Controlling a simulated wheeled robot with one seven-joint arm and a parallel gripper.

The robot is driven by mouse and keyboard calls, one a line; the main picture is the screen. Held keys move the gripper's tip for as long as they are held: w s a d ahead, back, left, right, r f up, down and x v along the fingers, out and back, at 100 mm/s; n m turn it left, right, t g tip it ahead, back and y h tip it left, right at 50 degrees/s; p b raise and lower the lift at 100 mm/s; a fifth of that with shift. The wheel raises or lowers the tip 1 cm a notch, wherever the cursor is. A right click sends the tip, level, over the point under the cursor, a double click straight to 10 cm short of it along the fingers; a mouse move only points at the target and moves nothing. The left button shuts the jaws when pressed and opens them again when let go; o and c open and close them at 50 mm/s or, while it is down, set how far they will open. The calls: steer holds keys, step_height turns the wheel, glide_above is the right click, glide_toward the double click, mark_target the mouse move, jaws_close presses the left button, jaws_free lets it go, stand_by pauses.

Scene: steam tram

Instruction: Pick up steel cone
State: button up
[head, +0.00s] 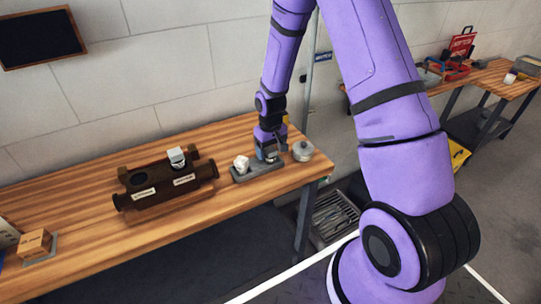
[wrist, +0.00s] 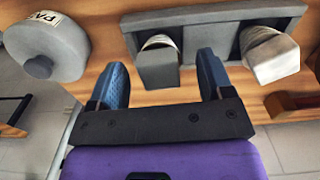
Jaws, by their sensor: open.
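In the wrist view, my gripper (wrist: 161,62) is open. Its two blue fingers stand apart on either side of a grey, blunt-ended piece (wrist: 157,70), with a gap on each side. I cannot tell which piece is the steel cone. In the head view, my gripper (head: 268,150) is over the right part of the tray (head: 262,178). A whitish piece (head: 241,164) shows at the tray's left, and the gripper hides the other piece.
A round, lidded grey container (head: 302,151) stands just right of the tray; it also shows in the wrist view (wrist: 45,45). A dark brown block (head: 150,195) with a hole and a silver piece (head: 176,157) is to the left.

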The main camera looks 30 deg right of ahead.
steer(key=shift+f, duration=0.65)
steer(key=c, duration=1.2)
steer(key=shift+o, duration=0.2)
steer(key=shift+r, duration=0.15)
